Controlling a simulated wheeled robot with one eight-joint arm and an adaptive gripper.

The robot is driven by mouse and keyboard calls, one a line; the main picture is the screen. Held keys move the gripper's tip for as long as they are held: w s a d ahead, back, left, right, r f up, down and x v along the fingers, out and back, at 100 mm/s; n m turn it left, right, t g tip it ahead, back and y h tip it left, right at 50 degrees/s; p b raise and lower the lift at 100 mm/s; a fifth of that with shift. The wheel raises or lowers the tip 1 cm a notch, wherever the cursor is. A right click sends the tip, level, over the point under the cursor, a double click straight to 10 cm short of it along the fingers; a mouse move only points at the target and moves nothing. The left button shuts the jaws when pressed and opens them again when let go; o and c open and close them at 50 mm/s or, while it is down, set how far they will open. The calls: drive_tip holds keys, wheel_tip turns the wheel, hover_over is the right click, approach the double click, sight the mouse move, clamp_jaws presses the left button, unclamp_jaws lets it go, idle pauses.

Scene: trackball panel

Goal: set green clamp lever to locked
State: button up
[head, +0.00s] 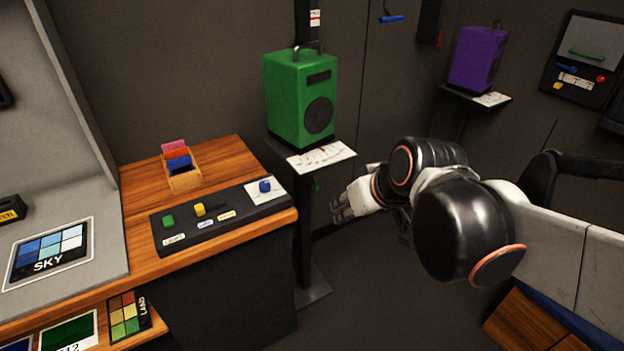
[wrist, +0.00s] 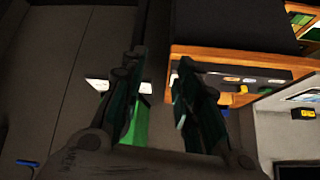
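Part of the green speaker (wrist: 141,124) shows behind the left finger there. I cannot make out the lever in the wrist view.
A wooden desk (head: 225,155) with a black control panel (head: 220,222) is at left. A purple speaker (head: 476,58) stands at back right.

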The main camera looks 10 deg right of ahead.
drive_tip(key=w+f+n+y, duration=0.1)
drive_tip(key=w+f+y, duration=0.1)
drive_tip(key=w, duration=0.7)
drive_tip(key=n+t+y+p, duration=0.2)
drive_tip(key=t+y+p, duration=0.1)
drive_tip(key=t+p, duration=0.15)
approach(313, 181)
drive_tip(key=b+x, duration=0.5)
drive_tip(key=x, duration=0.5)
drive_tip(key=shift+w+f, duration=0.2)
drive_tip(key=shift+w, duration=0.05)
drive_tip(key=shift+d, duration=0.1)
clamp_jaws()
